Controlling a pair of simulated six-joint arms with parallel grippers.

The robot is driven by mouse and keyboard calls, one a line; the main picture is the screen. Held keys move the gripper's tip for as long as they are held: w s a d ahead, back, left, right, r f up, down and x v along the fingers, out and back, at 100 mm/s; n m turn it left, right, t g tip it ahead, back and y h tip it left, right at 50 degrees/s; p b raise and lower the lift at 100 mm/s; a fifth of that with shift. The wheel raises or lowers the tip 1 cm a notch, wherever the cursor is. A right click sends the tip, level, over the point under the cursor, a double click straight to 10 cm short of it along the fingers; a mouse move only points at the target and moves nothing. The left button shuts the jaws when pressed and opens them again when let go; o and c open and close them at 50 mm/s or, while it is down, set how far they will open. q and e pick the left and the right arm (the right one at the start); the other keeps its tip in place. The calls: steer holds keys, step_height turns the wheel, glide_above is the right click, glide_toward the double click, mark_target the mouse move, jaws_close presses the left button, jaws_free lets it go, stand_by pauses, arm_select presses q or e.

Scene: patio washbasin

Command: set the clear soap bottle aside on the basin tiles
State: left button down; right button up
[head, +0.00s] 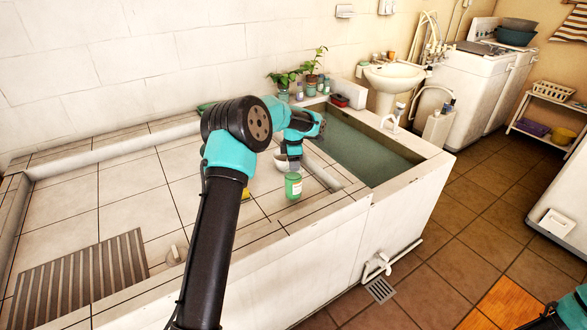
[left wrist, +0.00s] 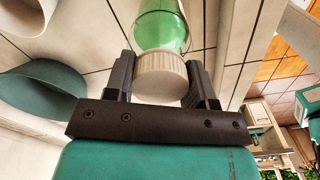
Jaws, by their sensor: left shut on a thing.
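The clear soap bottle (head: 293,187), filled with green liquid, is upright or nearly so over the basin tiles (head: 130,191), close to the tiled area's front ledge. I cannot tell whether its base touches the tiles. My left gripper (head: 292,170) is above it, shut on its top. In the left wrist view the fingers (left wrist: 158,85) sit on both sides of the bottle's pale ribbed cap (left wrist: 160,75), with the green body (left wrist: 161,25) beyond. The right gripper is out of view; only a piece of my right arm shows at the bottom right.
A bowl (left wrist: 40,92), teal outside, is close to the left gripper. Something yellow (head: 245,194) lies left of the bottle. A water-filled trough (head: 355,150) is to the right. A ribbed mat (head: 80,280) lies front left; tiles between are mostly clear. Potted plants (head: 283,82) stand behind.

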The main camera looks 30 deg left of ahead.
arm_select(q)
steer(key=shift+f, duration=1.4)
steer(key=shift+c, duration=2.3)
jaws_free()
steer(key=shift+f, duration=0.15)
step_height(320, 180, up, 12)
steer(key=shift+r, duration=0.2)
steer(key=shift+f, duration=0.1)
